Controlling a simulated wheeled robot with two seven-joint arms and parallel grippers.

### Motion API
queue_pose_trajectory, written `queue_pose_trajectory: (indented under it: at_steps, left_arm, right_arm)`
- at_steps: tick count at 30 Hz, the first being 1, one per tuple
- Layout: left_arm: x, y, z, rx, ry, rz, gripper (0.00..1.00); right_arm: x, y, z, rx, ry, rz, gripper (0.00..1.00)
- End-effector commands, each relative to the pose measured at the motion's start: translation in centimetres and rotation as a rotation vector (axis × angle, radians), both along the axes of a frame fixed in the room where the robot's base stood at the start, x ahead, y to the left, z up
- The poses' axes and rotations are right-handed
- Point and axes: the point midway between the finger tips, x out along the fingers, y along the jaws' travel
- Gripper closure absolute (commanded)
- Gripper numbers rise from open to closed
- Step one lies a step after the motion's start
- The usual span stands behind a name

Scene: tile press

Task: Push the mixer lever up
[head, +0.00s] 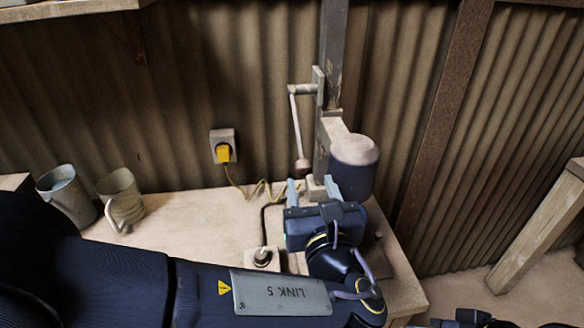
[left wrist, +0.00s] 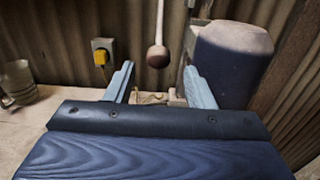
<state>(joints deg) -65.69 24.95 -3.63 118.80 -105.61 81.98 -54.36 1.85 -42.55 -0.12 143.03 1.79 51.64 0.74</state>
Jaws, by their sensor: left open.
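The tile press stands at the back of the bench, with a grey post and a blue-grey rounded housing (head: 353,170), also in the left wrist view (left wrist: 232,60). Its lever (head: 297,125) hangs down from a pivot on the post's left side and ends in a brown knob (head: 302,165). In the left wrist view the knob (left wrist: 158,56) appears just beyond and above the gap between my fingertips. My left gripper (head: 311,188) is open and empty, just below the knob in the picture, its fingers pointing at the wall. No contact with the lever is visible.
A round fitting (head: 262,257) with a black cable sits beside my arm. A wooden beam (head: 540,228) leans at the right.

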Motion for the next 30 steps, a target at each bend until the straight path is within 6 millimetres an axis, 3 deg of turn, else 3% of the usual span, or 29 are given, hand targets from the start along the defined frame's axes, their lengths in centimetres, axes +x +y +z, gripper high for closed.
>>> queue_pose_trajectory:
  at_steps: [12, 23, 30]
  left_arm:
    - [6.1, 1.4, 0.0, -0.004, 0.004, 0.006, 0.51]
    - [6.8, 1.6, 0.0, -0.006, 0.004, 0.004, 0.51]
    - [6.8, 1.6, 0.0, -0.006, 0.004, 0.004, 0.8]
  right_arm:
    - [0.0, 0.0, 0.8, 0.0, 0.0, 0.0, 0.64]
    - [0.0, 0.0, 0.8, 0.0, 0.0, 0.0, 0.64]
    - [0.0, 0.0, 0.8, 0.0, 0.0, 0.0, 0.64]
